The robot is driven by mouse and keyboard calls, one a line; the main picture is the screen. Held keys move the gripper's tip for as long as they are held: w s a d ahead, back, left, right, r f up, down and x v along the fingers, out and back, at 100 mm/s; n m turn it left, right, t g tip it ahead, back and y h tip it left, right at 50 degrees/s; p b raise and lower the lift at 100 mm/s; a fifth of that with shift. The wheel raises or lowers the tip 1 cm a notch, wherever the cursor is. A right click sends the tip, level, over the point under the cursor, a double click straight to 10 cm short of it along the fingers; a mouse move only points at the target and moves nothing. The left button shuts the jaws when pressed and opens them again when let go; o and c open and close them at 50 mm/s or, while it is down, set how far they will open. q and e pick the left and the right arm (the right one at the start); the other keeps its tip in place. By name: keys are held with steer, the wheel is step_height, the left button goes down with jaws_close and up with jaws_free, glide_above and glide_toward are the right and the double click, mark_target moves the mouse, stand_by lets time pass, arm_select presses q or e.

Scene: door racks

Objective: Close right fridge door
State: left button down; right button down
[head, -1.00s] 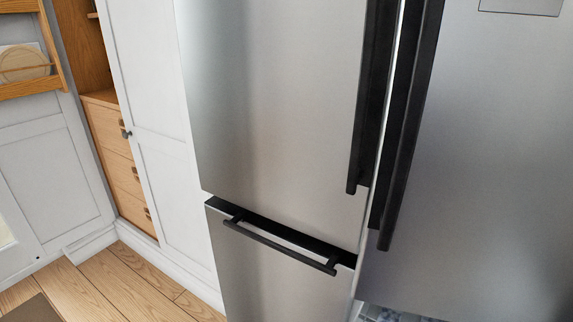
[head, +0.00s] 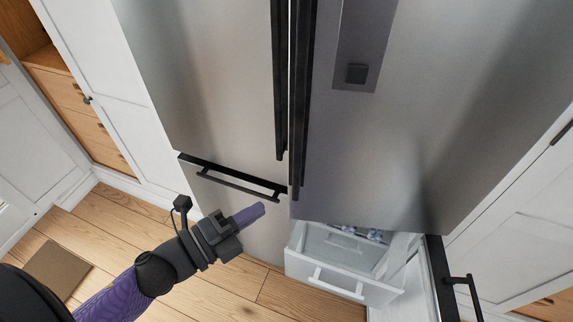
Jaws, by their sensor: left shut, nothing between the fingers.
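The upper right fridge door (head: 420,120) is brushed steel with a dark panel and a long black handle (head: 303,100). It hangs beside the upper left door (head: 215,80), with a narrow gap between their handles; I cannot tell whether it is fully shut. Below it, the lower right compartment is open, and its door (head: 440,280), seen by its black edge and handle, is swung out to the right. My left gripper (head: 252,214) is shut and empty, in front of the lower left door (head: 265,238) and apart from the upper right door. My right gripper is not in view.
A clear white drawer (head: 345,285) sticks out of the lower right compartment. The lower left door has a black bar handle (head: 235,183). White cabinets stand on both sides. The wooden floor (head: 130,225) is clear in front, with a brown mat (head: 55,268) at left.

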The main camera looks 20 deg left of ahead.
arm_select(q)
steer(key=w+d, duration=0.3)
steer(key=w, duration=0.6)
steer(key=shift+w, duration=0.25)
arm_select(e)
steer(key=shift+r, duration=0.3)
arm_select(q)
steer(key=shift+a, duration=0.15)
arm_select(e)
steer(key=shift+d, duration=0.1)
